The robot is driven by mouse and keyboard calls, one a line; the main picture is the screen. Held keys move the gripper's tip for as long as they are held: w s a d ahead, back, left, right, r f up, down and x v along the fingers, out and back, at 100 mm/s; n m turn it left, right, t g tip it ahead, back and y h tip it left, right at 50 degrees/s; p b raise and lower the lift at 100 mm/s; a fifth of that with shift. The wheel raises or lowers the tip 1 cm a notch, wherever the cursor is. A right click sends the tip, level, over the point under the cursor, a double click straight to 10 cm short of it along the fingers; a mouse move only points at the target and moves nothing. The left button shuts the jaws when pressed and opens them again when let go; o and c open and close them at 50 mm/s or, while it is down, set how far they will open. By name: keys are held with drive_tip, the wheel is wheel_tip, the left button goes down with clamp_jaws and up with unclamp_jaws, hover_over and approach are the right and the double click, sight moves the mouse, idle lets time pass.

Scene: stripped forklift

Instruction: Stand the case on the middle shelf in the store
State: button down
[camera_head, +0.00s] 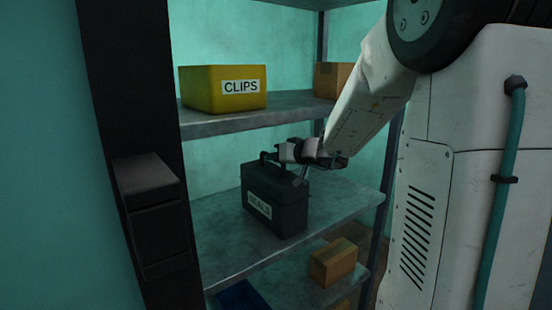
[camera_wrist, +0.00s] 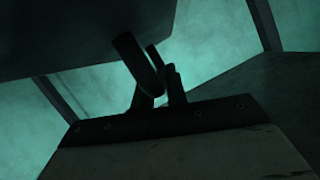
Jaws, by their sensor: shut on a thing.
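The case (camera_head: 275,200) is a dark, upright box with a top handle and a pale label, hard to read, on its front. In the head view it is over the middle shelf (camera_head: 335,200), towards its left part. I cannot tell whether its base touches the shelf or is just above it. My gripper (camera_head: 283,153) reaches in from the right and is shut on the case's handle.
The upper shelf (camera_head: 215,122) holds a yellow CLIPS bin (camera_head: 205,92) and a cardboard box (camera_head: 330,78), close above my gripper. A lower shelf holds another cardboard box (camera_head: 334,262) and a blue bin (camera_head: 240,296). A dark post (camera_head: 130,110) stands left. The middle shelf is clear right of the case.

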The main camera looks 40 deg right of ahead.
drive_tip(key=c, duration=1.8)
unclamp_jaws()
drive_tip(key=shift+f, duration=0.15)
drive_tip(key=o, duration=0.4)
